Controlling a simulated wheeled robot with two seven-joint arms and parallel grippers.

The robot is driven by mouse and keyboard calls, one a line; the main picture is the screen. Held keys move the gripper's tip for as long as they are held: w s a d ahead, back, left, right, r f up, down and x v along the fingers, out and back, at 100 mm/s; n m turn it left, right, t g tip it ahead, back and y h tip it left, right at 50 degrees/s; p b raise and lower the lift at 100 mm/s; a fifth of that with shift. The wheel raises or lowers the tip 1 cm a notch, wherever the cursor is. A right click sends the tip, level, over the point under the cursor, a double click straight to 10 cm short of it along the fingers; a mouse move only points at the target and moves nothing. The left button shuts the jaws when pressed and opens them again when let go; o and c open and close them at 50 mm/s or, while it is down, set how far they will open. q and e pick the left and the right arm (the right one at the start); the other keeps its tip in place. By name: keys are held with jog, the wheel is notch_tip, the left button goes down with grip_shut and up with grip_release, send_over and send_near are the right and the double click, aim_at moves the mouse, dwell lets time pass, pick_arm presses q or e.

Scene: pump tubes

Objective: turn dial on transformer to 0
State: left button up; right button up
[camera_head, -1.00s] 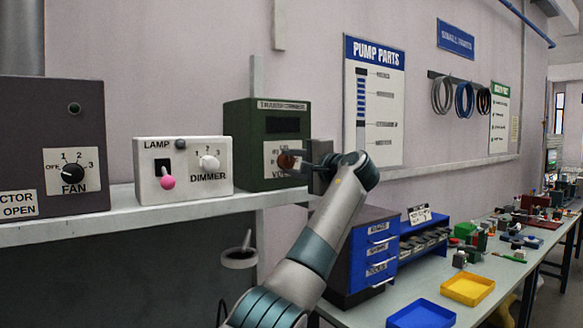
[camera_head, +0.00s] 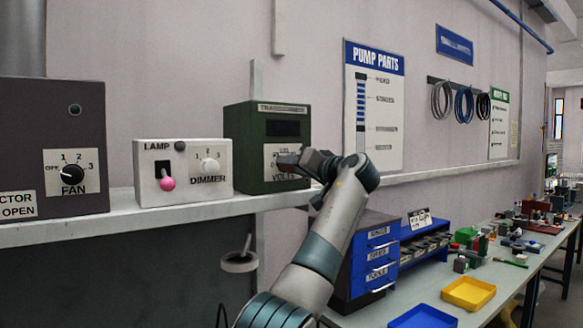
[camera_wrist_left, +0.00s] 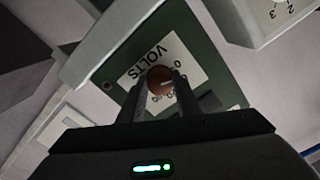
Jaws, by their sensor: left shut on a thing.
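The transformer (camera_head: 248,150) is a dark green box on the shelf, with a dark display window and a white VOLTS plate. My left gripper (camera_head: 290,162) reaches it from the right and covers much of the plate and dial. In the left wrist view, the round red-brown dial (camera_wrist_left: 159,80) sits between the two dark fingers of my left gripper (camera_wrist_left: 157,90), which is shut on it. The dial has a pale pointer mark on its right side in that view. The printed numbers are small and partly hidden, so I cannot tell which one it points to. My right gripper is not in view.
A white lamp and dimmer box (camera_head: 185,195) stands left of the transformer, and a dark fan control box (camera_head: 30,130) is further left. The shelf (camera_head: 150,219) runs beneath them. A blue drawer unit (camera_head: 378,258) and a yellow tray (camera_head: 468,292) are on the workbench below right.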

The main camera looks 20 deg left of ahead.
pick_arm(q)
jog(key=n, duration=0.4)
jog(key=shift+f, duration=0.2)
dwell(0.3)
jog(key=o, duration=1.1)
jog(key=shift+r, duration=0.1)
jog(key=shift+c, duration=0.2)
jog(key=shift+s+d, duration=0.1)
jog(key=shift+d, duration=0.05)
pick_arm(e)
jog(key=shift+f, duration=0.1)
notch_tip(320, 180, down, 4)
jog(key=b, duration=0.4)
pick_arm(q)
jog(key=b+v, duration=0.3)
jog(key=v, duration=1.4)
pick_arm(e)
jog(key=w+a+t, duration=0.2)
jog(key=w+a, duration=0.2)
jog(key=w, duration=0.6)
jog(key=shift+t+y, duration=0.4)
